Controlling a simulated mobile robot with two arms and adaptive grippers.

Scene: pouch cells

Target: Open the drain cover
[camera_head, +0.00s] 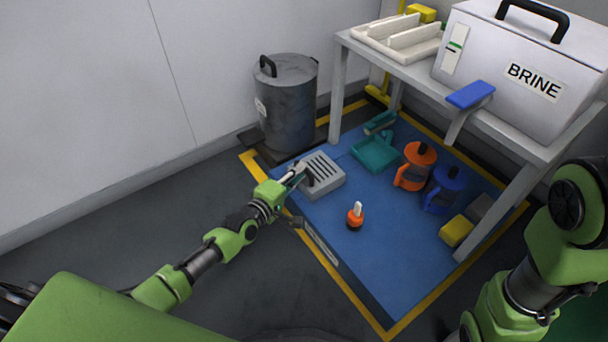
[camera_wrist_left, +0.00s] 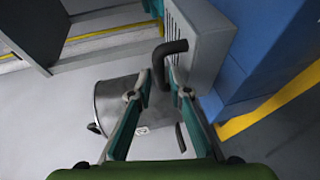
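The drain cover (camera_head: 325,182) is a grey slotted box top at the left edge of the blue mat. It has a black bent handle on its left side. In the left wrist view the slotted grey face (camera_wrist_left: 198,40) and the black handle (camera_wrist_left: 172,47) show close up. My left gripper (camera_head: 300,170) is at the handle. In the left wrist view its two teal fingers (camera_wrist_left: 160,78) lie on either side of the handle's end, with little or no gap. The cover sits level and looks closed. My right arm shows at the right, but its gripper is out of view.
A grey metal bin (camera_head: 287,105) stands behind the cover. A teal dustpan (camera_head: 374,153), orange jug (camera_head: 415,165), blue jug (camera_head: 443,188) and small orange tool (camera_head: 355,217) are on the blue mat (camera_head: 385,255). A bench (camera_head: 400,72) holds a BRINE box (camera_head: 515,75).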

